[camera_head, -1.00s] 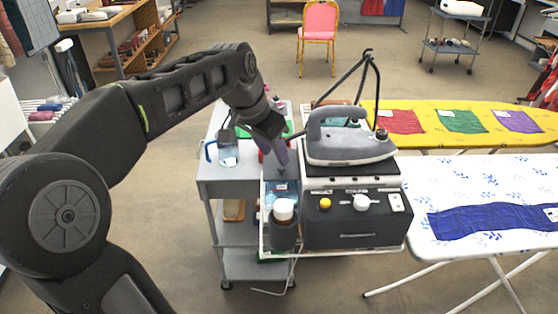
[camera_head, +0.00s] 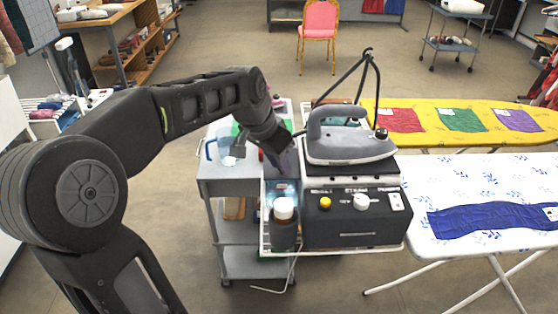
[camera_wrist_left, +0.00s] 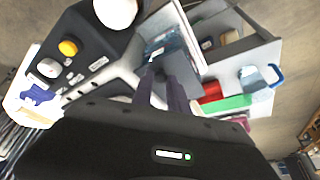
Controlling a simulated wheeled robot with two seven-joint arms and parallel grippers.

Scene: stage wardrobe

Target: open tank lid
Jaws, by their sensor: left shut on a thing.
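The steam station (camera_head: 352,215) has a bluish see-through tank (camera_head: 281,190) along its left side. My left gripper (camera_head: 287,172) is at the tank's top, its fingers pointing down. In the left wrist view the fingers (camera_wrist_left: 160,78) are close together at the near end of the tank (camera_wrist_left: 170,42). They are shut on what seems to be the tank lid. The lid itself is mostly hidden by the fingers, and I cannot tell how far it is raised. My right gripper is not in view.
A grey iron (camera_head: 348,140) rests on the station, its cord rising behind. A blue-handled jug (camera_head: 229,152) is on the grey cart (camera_head: 222,187) at left. An ironing board (camera_head: 480,180) is at right.

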